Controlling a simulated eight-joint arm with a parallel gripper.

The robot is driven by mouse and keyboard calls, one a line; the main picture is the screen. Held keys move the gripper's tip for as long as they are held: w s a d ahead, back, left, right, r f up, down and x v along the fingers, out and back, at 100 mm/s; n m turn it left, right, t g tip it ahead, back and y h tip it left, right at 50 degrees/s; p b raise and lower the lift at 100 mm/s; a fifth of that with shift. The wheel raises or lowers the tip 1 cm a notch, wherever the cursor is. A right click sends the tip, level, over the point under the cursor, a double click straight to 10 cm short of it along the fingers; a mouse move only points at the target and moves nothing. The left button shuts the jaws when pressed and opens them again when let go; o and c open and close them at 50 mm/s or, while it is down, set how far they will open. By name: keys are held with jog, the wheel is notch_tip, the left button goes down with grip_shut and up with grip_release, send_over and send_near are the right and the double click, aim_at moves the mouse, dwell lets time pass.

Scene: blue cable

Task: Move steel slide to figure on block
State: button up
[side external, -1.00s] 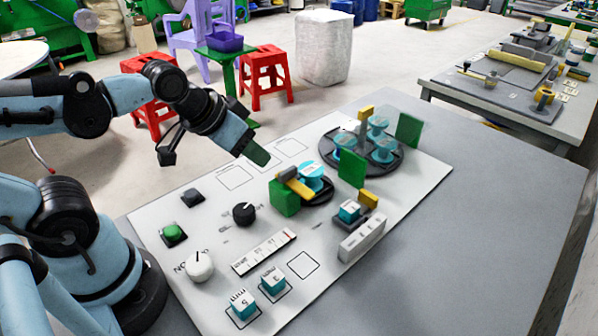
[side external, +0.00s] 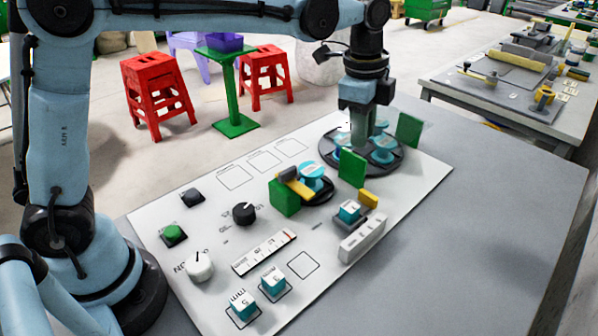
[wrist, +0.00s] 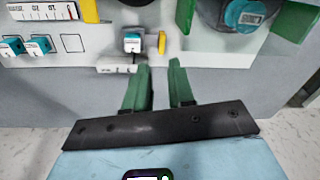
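A pale ruled bar (side external: 362,238) lies at the panel's right edge; it also shows in the wrist view (wrist: 118,68). A second ruled bar with a red mark (side external: 264,252) lies left of it and also shows in the wrist view (wrist: 42,11). I cannot tell which holds the steel slide. A labelled cyan block (side external: 349,211) sits behind the pale bar, beside a yellow piece (side external: 368,199). Two cyan blocks (side external: 243,304) (side external: 273,281) sit in outlined squares.
The round dark tray (side external: 338,163) holds cyan spools, with upright green plates (side external: 352,168) (side external: 409,130) beside it. A green block (side external: 284,198), knobs (side external: 199,266) (side external: 244,213) and a green button (side external: 173,234) rise from the panel. The grey table at right (side external: 480,220) is clear.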

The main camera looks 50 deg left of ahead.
aim_at(370, 196)
jog(key=d+f+m, duration=0.1)
jog(key=f, duration=0.3)
jog(key=w+d+f+m, duration=0.1)
jog(key=f, duration=0.4)
jog(key=w+d+f+g, duration=0.1)
jog(key=f, duration=0.4)
jog(key=shift+f+m, duration=0.2)
jog(key=shift+m, duration=0.2)
grip_shut()
